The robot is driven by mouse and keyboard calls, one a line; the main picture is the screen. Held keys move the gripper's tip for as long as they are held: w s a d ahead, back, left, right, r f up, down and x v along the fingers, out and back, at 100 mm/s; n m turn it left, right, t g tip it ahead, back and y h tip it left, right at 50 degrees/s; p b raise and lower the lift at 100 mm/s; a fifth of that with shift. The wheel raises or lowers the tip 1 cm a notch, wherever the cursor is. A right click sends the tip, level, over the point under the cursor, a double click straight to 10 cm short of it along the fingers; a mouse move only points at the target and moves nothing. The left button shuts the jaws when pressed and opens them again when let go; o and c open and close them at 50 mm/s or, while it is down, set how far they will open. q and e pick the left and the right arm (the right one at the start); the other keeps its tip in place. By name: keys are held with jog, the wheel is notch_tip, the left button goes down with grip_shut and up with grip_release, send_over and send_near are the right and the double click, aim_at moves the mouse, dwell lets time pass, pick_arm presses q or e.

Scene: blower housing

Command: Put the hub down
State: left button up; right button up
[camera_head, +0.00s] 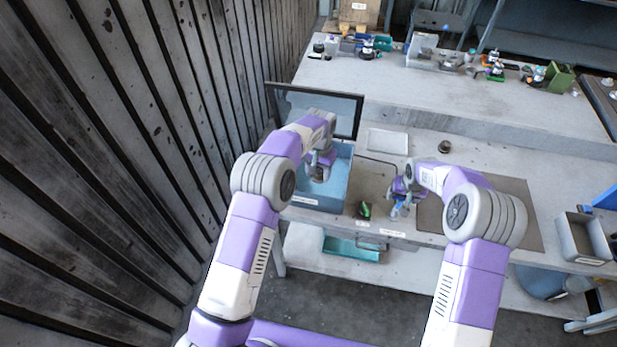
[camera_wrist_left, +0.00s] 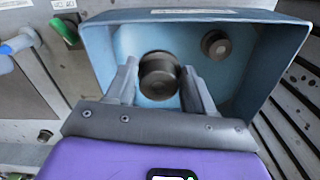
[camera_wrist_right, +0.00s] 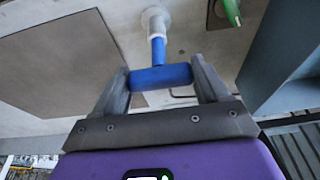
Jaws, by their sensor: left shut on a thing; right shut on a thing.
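The hub, a dark round part (camera_wrist_left: 158,75), is between the fingers of my left gripper (camera_wrist_left: 158,82), which is shut on it. The gripper holds it inside the blue bin (camera_wrist_left: 112,75); I cannot tell whether it touches the bin floor. In the head view my left gripper (camera_head: 320,176) reaches into the blue bin (camera_head: 340,185), and the hub is mostly hidden. My right gripper (camera_wrist_right: 162,82) is shut on the blue crossbar of a tool (camera_wrist_right: 158,75) with a pale head. In the head view my right gripper (camera_head: 404,196) is over the table's front.
A second dark round part (camera_wrist_left: 215,43) lies in the bin. A dark upright panel (camera_head: 318,108) stands behind the bin. A green item (camera_head: 364,210) is between the grippers. A small dark part (camera_head: 444,146) and a pale tray (camera_head: 388,140) lie farther back. A grey bin (camera_head: 580,238) stands right.

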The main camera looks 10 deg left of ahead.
aim_at(319, 189)
pick_arm(q)
jog(key=shift+w+d+f, duration=0.1)
jog(key=shift+w+d, duration=0.05)
jog(key=shift+w, duration=0.05)
jog(key=shift+f+m, duration=0.3)
jog(key=shift+f, duration=0.1)
notch_tip(319, 189, down, 9)
jog(key=shift+w+f, duration=0.1)
jog(key=o, duration=1.1)
jog(key=shift+f, duration=0.15)
notch_tip(319, 189, up, 12)
jog(key=shift+r, duration=0.2)
